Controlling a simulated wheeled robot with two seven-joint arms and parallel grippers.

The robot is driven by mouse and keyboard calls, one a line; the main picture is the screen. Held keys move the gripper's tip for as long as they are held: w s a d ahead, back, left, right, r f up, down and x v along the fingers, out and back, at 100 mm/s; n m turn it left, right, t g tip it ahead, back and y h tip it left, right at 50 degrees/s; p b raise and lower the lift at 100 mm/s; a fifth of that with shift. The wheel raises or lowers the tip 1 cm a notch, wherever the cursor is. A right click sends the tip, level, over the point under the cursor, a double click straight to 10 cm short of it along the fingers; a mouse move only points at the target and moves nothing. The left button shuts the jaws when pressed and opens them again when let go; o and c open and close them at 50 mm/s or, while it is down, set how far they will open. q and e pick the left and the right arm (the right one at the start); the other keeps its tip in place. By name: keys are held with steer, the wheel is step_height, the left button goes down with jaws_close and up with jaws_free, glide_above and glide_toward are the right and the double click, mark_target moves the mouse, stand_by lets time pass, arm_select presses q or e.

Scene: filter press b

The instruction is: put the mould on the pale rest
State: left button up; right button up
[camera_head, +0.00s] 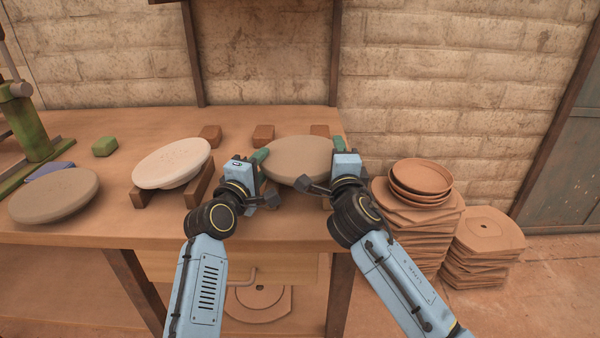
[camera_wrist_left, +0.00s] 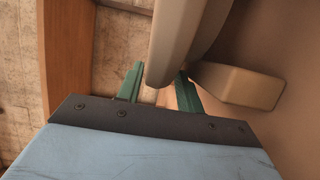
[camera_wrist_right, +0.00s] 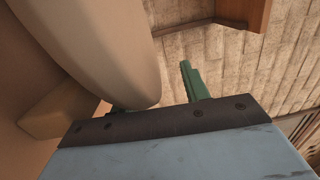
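A grey-brown round mould (camera_head: 298,160) lies nearly flat between my two grippers, at the right end of the bench. My left gripper (camera_head: 262,168) is at its left edge and my right gripper (camera_head: 338,158) at its right edge. In the left wrist view the rim (camera_wrist_left: 177,40) is between the green fingers, with a gap to one. In the right wrist view the rim (camera_wrist_right: 105,45) also leaves a gap to one finger; the other is partly hidden. Pale blocks, seen in the left wrist view (camera_wrist_left: 237,86) and right wrist view (camera_wrist_right: 60,112), are under the mould; contact is unclear.
A whitish mould (camera_head: 172,162) sits on brown wooden supports (camera_head: 198,188) left of my grippers. Another grey mould (camera_head: 52,196) lies further left, near a green press (camera_head: 30,130). Small brown blocks (camera_head: 263,135) line the back. Stacked clay plates (camera_head: 420,215) stand right of the bench.

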arm_select(q)
steer(key=v, duration=0.8)
arm_select(e)
step_height(320, 180, down, 4)
steer(key=shift+s+r+g, duration=0.15)
steer(key=shift+r+g, duration=0.05)
steer(key=shift+g, duration=0.2)
arm_select(q)
steer(key=shift+w+f, duration=0.1)
steer(key=shift+w, duration=0.05)
arm_select(e)
steer(key=shift+s+a, duration=0.1)
steer(key=shift+s, duration=0.15)
steer(key=shift+t, duration=0.3)
steer(key=s, duration=0.2)
steer(key=s+r, duration=0.1)
steer(key=s, duration=0.1)
steer(key=s+r, duration=0.1)
steer(key=s, duration=0.1)
steer(key=shift+s+d+r, duration=0.15)
steer(key=shift+d+r, duration=0.05)
steer(key=shift+r, duration=0.05)
steer(key=shift+s+r, duration=0.3)
steer(key=shift+s, duration=0.15)
stand_by(0.9)
